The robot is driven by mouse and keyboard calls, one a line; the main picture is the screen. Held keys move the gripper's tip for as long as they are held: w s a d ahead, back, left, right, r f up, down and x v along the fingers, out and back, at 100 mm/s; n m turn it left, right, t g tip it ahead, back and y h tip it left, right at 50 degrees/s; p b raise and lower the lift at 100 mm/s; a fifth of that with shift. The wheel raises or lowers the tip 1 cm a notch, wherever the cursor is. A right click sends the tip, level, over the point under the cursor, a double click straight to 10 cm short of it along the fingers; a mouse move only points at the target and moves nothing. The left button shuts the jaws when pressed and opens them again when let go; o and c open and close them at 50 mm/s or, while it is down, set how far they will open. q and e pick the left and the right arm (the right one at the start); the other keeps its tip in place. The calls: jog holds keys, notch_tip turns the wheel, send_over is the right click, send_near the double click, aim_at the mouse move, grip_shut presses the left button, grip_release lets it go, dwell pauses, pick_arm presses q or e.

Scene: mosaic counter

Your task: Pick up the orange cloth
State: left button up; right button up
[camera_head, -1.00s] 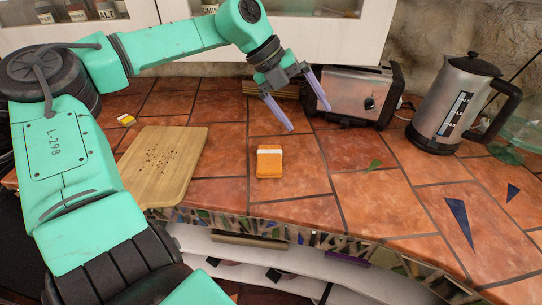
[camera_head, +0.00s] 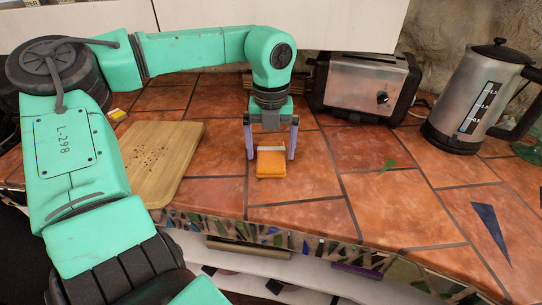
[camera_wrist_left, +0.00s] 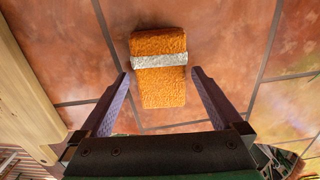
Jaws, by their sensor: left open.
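The orange cloth (camera_head: 272,165) is a small folded block with a pale band, lying on the tiled counter. In the left wrist view the cloth (camera_wrist_left: 160,85) looks fuzzy, with a silver-white band across it. My left gripper (camera_head: 270,156) is open and points down over the cloth, one purple finger on each side of it. In the left wrist view the fingertips of the left gripper (camera_wrist_left: 160,74) flank the cloth with a gap on both sides. The cloth is not gripped. My right gripper is not in view.
A wooden cutting board (camera_head: 162,165) with dark specks lies left of the cloth. A toaster (camera_head: 362,86) and a metal kettle (camera_head: 470,105) stand at the back right. The counter's mosaic front edge (camera_head: 275,235) is close in front. Tiles right of the cloth are mostly clear.

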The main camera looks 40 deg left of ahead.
aim_at(271, 154)
pick_arm(q)
jog(key=shift+f, duration=0.25)
jog(key=c, duration=1.2)
jog(key=shift+o, duration=0.2)
jog(key=shift+r, duration=0.15)
notch_tip(271, 154, up, 10)
